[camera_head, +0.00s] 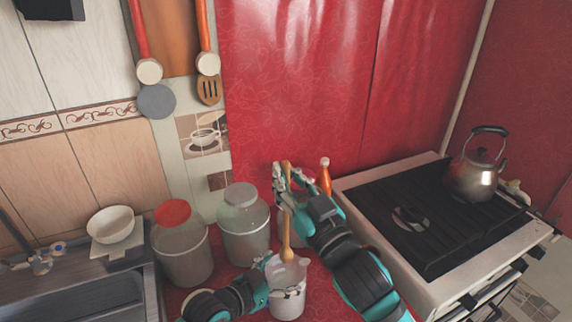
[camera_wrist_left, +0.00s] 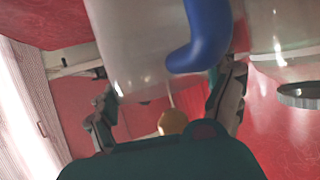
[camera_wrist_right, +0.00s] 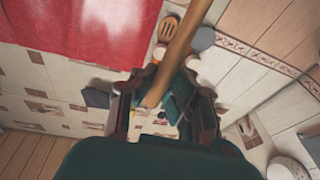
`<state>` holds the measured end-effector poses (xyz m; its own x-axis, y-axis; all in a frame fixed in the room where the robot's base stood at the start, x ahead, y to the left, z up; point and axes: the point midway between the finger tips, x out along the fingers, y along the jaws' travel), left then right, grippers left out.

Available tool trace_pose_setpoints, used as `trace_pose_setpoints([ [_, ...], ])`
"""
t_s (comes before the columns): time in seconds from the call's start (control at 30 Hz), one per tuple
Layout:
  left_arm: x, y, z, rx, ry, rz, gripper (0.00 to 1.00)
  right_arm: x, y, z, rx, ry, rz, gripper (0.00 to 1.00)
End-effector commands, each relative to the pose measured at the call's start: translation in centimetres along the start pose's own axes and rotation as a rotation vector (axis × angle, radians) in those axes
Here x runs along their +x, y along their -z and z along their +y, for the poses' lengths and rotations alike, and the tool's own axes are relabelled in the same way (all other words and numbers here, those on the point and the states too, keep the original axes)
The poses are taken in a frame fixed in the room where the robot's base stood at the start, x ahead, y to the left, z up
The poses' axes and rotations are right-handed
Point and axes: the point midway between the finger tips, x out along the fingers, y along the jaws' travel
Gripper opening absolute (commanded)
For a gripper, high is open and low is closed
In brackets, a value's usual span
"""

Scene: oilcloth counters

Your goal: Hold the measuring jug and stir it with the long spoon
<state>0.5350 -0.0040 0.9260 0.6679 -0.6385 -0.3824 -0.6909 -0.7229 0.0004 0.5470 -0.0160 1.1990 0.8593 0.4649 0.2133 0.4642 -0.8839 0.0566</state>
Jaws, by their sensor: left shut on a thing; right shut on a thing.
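The pale measuring jug (camera_head: 288,305) stands at the front of the red counter. The left wrist view shows its whitish translucent body (camera_wrist_left: 140,55) and blue handle (camera_wrist_left: 208,40). My left gripper (camera_head: 283,284) is shut on the jug near its rim, with one finger on each side in the left wrist view (camera_wrist_left: 170,105). My right gripper (camera_head: 285,190) is shut on the handle of the long wooden spoon (camera_head: 287,232), which also crosses the right wrist view (camera_wrist_right: 175,58). The spoon hangs nearly upright, its rounded end (camera_wrist_left: 172,122) just above the jug's mouth. The jug's inside is mostly hidden.
A red-lidded jar (camera_head: 182,258) and a grey-lidded jar (camera_head: 243,232) stand left of the jug. Another jar is partly hidden behind my right gripper. The stove (camera_head: 420,225) with a kettle (camera_head: 478,178) is right; a sink (camera_head: 95,290) is left.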

Motion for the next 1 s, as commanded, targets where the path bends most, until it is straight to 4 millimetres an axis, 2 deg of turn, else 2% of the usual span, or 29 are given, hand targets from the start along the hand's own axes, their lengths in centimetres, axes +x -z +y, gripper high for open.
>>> trace_pose_setpoints([
  [1.0,0.0,-0.1,0.1,-0.003,-0.002,-0.001,0.30,-1.9,-9.1,-0.5,0.002,0.000,-0.003,0.00],
])
